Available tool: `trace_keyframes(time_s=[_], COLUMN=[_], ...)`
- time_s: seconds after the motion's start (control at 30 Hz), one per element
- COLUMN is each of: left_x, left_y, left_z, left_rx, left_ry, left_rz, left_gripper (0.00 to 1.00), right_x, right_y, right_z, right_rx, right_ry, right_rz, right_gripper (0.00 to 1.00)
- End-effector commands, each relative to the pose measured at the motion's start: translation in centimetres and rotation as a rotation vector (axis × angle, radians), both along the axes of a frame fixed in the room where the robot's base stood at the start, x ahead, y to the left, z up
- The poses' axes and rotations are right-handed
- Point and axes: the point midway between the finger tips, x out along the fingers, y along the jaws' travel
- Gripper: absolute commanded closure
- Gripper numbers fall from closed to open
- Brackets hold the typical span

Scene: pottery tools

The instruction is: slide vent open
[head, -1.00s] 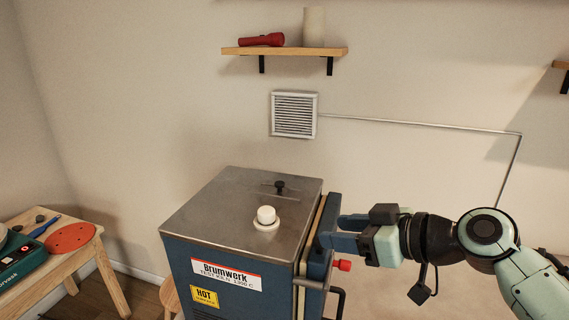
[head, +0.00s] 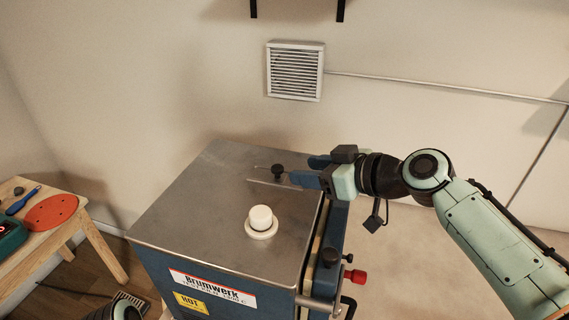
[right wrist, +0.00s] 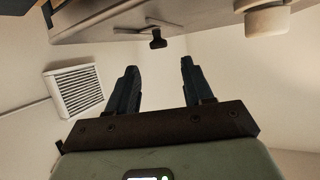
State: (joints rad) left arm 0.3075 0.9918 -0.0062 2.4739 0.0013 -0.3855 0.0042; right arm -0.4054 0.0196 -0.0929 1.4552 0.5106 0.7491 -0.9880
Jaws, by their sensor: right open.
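The vent slider is a small black knob (head: 278,172) in a narrow slot on the kiln's grey metal lid (head: 200,200), near the back right. My right gripper (head: 301,169) is open, its two dark blue fingers pointing left at the knob from the lid's right edge. In the right wrist view the knob (right wrist: 158,41) shows beyond the fingertips, between the lines of the two fingers (right wrist: 159,65), and nothing is held. The knob looks apart from both fingers. My left gripper is not seen.
A white plug (head: 261,220) stands on the lid in front of the knob. A red knob (head: 355,276) sticks out at the kiln's right side. A louvred wall grille (head: 295,71) is behind. A wooden table (head: 95,245) stands at left. The lid's left part is clear.

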Motion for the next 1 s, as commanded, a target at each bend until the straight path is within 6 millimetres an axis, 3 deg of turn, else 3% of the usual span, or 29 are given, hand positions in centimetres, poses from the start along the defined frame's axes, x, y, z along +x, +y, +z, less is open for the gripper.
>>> trace_keyframes(time_s=[0.1,0.3,0.77,0.83,0.93,1.0], left_x=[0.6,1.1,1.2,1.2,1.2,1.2], left_y=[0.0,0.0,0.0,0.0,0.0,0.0], left_z=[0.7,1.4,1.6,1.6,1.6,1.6], left_rx=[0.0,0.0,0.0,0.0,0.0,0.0], left_ry=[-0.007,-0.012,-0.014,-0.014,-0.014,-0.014], left_rz=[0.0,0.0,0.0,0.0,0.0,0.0], left_gripper=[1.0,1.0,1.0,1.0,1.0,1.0], right_x=[1.6,3.5,4.4,4.3,4.3,4.3], right_y=[2.0,4.1,5.1,5.1,5.1,5.1], right_z=[-0.9,-2.0,-2.7,-2.7,-2.7,-2.7], right_rx=[-0.001,-0.001,0.001,0.001,0.001,0.001], right_ry=[0.003,0.001,0.0,0.0,0.0,0.0], right_rz=[0.004,0.001,-0.001,-0.001,-0.001,-0.001], right_gripper=[0.49,0.49,0.49,0.65,0.98,1.0])
